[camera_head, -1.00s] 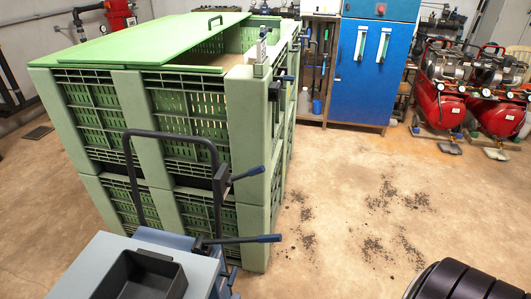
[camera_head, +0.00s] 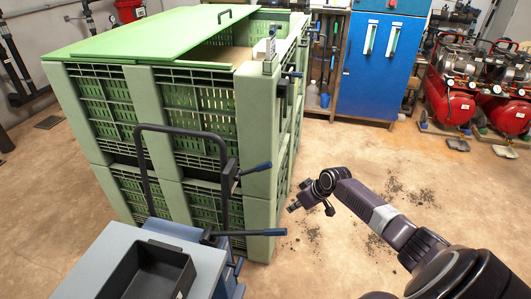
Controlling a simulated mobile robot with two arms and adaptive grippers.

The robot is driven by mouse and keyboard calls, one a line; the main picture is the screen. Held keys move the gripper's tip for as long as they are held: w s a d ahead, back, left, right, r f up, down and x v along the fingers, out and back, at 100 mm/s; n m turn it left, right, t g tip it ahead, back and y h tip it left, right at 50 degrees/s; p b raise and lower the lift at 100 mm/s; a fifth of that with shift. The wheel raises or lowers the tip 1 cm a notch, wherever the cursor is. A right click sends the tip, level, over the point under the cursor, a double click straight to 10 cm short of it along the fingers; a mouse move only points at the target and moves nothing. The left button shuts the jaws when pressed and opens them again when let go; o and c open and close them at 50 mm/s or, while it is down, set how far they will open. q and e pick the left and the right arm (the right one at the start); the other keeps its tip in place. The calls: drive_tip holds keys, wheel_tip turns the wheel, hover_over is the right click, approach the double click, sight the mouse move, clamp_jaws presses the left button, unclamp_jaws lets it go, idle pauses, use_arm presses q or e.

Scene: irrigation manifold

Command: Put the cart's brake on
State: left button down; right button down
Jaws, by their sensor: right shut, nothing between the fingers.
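The cart (camera_head: 95,262) stands at the lower left, with a grey-blue top and a black push-bar frame (camera_head: 181,130). My right gripper (camera_head: 299,199) reaches in from the lower right. It is shut and empty, to the right of both levers and apart from them. My left gripper is not in view.
A black open tray (camera_head: 133,288) sits on the cart. A large green crate (camera_head: 255,110) with a partly open lid stands behind it. A blue cabinet (camera_head: 375,65) and red compressors (camera_head: 449,105) stand at the back. The floor between is clear apart from dark debris (camera_head: 395,190).

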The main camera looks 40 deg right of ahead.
drive_tip(key=w+a+r+n+t+y, duration=0.1)
drive_tip(key=w+r, duration=0.1)
drive_tip(key=r, duration=0.8)
drive_tip(key=w+a+r+n+y, duration=0.1)
drive_tip(key=w+r+n, duration=0.1)
drive_tip(key=r, duration=0.8)
drive_tip(key=s+a+r+n+y+p, duration=0.1)
drive_tip(key=s+a+r+n, duration=0.1)
drive_tip(key=r, duration=0.6)
drive_tip(key=s+a+r+n+y+p, duration=0.1)
drive_tip(key=s+a+r+n, duration=0.15)
drive_tip(key=r, duration=0.55)
drive_tip(key=p, duration=0.2)
hover_over(252, 170)
drive_tip(key=s+d, duration=0.1)
drive_tip(key=d, duration=0.1)
drive_tip(key=shift+m, duration=0.35)
drive_tip(key=f, duration=0.6)
drive_tip(key=shift+a+f, duration=0.2)
drive_tip(key=shift+f, duration=0.2)
drive_tip(key=f, duration=0.1)
drive_tip(key=s+d+f, duration=0.1)
drive_tip(key=f+p, duration=0.1)
drive_tip(key=shift+s+d+f, duration=0.15)
drive_tip(key=shift+s+d, duration=0.1)
drive_tip(key=shift+s, duration=0.1)
drive_tip(key=shift+f, duration=0.2)
